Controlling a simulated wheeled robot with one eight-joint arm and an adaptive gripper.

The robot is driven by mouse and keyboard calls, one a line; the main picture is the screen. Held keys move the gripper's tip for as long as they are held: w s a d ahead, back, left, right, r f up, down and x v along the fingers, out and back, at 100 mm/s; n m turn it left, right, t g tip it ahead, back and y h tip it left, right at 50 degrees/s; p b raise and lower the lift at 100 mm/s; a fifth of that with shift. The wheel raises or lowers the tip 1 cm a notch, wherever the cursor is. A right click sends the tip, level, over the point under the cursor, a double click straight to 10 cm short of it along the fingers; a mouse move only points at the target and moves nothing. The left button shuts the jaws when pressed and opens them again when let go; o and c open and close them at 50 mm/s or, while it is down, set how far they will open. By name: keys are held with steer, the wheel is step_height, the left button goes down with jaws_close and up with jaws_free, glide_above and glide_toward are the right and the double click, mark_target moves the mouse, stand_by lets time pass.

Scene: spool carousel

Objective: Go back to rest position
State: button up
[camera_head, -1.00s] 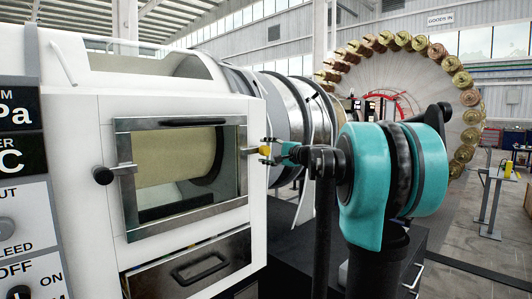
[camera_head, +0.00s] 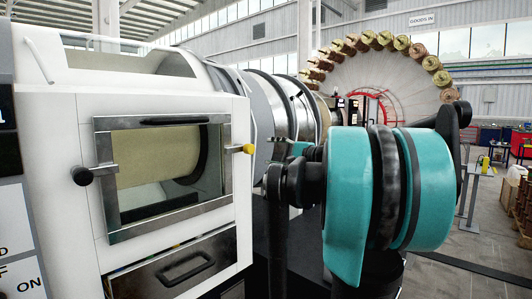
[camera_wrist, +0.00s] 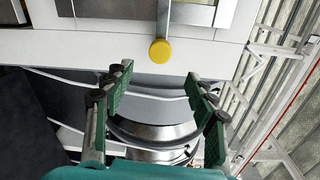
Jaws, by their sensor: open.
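My gripper (camera_wrist: 158,88) is open in the wrist view, its two green-padded fingers spread apart with nothing between them. A yellow round knob (camera_wrist: 160,51) on the white machine shows just beyond the fingertips, apart from them. In the head view the yellow knob (camera_head: 248,149) sits at the right edge of the machine's windowed door. My teal arm stands at the right of that view and hides most of the gripper.
The white machine (camera_head: 60,130) fills the left, with a shut windowed door (camera_head: 165,172) and a drawer (camera_head: 180,268) below. A black handle (camera_head: 82,176) sticks out at the door's left. A large spool carousel (camera_head: 375,75) stands behind.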

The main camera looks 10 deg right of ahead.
steer(key=shift+s+d, duration=0.1)
steer(key=shift+s, duration=0.05)
steer(key=s+a+f+n+g+h, duration=0.1)
steer(key=s+a+f+n+g, duration=0.2)
steer(key=f, duration=0.5)
steer(key=s+a+f+n+g+h, duration=0.1)
steer(key=s+a+f, duration=0.25)
steer(key=f, duration=0.55)
steer(key=s+a+f+n+g+h, duration=0.1)
steer(key=s+a+f+n+g, duration=0.15)
steer(key=s+f, duration=0.4)
steer(key=s+d+f+n+g+h, duration=0.1)
steer(key=s+d+f+n+h, duration=0.1)
steer(key=s+f, duration=0.6)
steer(key=s+d+f+n+g+h, duration=0.2)
steer(key=s+f+h, duration=0.3)
steer(key=s+f, duration=0.4)
step_height(320, 180, down, 7)
steer(key=shift+d+r+n, duration=0.2)
steer(key=shift+d+n, duration=0.1)
steer(key=shift+n, duration=0.55)
steer(key=shift+s+d+f+g, duration=0.15)
steer(key=shift+s+d+g, duration=0.05)
steer(key=shift+g, duration=0.05)
steer(key=shift+c, duration=0.4)
